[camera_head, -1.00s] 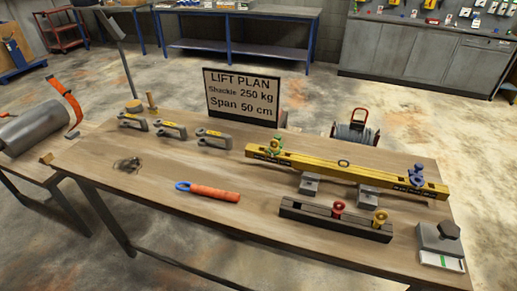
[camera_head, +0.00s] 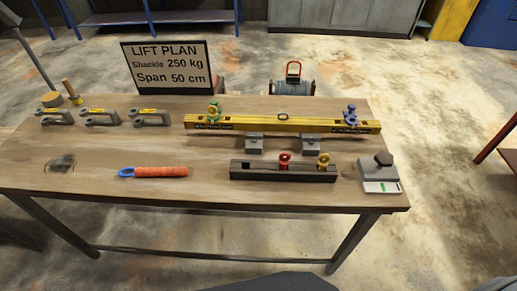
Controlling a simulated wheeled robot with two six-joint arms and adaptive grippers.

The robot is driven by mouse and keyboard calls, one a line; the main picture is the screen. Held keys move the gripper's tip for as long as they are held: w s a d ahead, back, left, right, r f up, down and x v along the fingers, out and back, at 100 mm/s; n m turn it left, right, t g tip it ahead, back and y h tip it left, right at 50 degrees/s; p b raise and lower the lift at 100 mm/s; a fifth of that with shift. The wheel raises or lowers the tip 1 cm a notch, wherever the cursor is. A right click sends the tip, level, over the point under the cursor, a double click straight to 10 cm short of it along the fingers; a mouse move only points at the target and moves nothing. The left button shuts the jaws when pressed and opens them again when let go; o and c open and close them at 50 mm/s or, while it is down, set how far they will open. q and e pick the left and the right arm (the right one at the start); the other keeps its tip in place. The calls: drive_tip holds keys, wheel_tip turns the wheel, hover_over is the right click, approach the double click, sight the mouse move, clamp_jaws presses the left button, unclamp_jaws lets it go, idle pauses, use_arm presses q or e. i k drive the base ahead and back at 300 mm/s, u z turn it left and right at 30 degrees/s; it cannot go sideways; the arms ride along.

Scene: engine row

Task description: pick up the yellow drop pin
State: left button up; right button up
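The yellow drop pin (camera_head: 323,161) stands upright in the dark slotted block (camera_head: 262,173) at the front right of the table, near the block's right end. A red pin (camera_head: 284,160) stands in the same block to its left. Neither of my grippers shows in the head view.
Behind the block a yellow beam (camera_head: 280,124) rests on two grey supports, with a green and a blue fitting on it. A grey device (camera_head: 380,172) with a black knob stands to the right. An orange-handled tool (camera_head: 160,172), several shackles (camera_head: 100,117) and the lift plan sign (camera_head: 167,67) are to the left. The front table edge is clear.

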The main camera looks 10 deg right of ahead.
sight(213, 114)
drive_tip(key=k, duration=0.2)
drive_tip(key=z, duration=0.5)
drive_tip(key=i, duration=0.55)
drive_tip(key=z, duration=0.65)
